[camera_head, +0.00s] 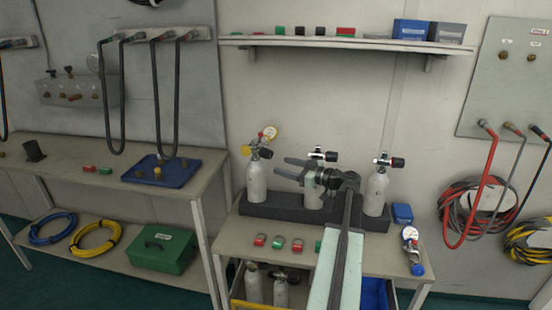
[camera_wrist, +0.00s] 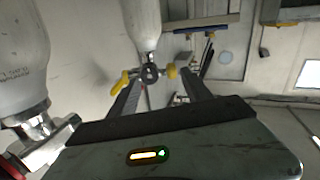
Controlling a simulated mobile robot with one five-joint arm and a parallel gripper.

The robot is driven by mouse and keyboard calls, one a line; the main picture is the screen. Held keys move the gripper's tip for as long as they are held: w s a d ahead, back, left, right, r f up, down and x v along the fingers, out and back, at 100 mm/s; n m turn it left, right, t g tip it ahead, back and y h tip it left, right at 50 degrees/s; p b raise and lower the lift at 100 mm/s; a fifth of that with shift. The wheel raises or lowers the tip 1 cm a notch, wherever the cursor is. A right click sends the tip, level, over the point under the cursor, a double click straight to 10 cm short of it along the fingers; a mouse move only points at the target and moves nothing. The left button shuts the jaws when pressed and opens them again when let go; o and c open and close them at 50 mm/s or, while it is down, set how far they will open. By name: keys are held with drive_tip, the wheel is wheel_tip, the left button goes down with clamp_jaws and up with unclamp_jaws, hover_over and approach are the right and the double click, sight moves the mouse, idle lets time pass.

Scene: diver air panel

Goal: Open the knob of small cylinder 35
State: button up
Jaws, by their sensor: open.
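Three small grey-white cylinders stand upright in a black rack on the bench: the left one (camera_head: 256,183), the middle one (camera_head: 313,199) and the right one (camera_head: 378,192). No number is readable, so I cannot tell which is 35.
The black rack (camera_head: 284,212) holds the cylinders. A nearer cylinder (camera_wrist: 22,65) fills the left of the wrist view, close beside my gripper. Several coloured tags (camera_head: 278,242) lie on the bench front. A shelf (camera_head: 345,42) runs above.

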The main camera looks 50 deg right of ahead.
sight(270, 157)
drive_tip(key=shift+t, duration=0.3)
drive_tip(key=w, duration=0.4)
drive_tip(key=w+r, duration=0.1)
drive_tip(key=w, duration=0.1)
drive_tip(key=shift+w+d, duration=0.15)
drive_tip(key=shift+d, duration=0.15)
clamp_jaws()
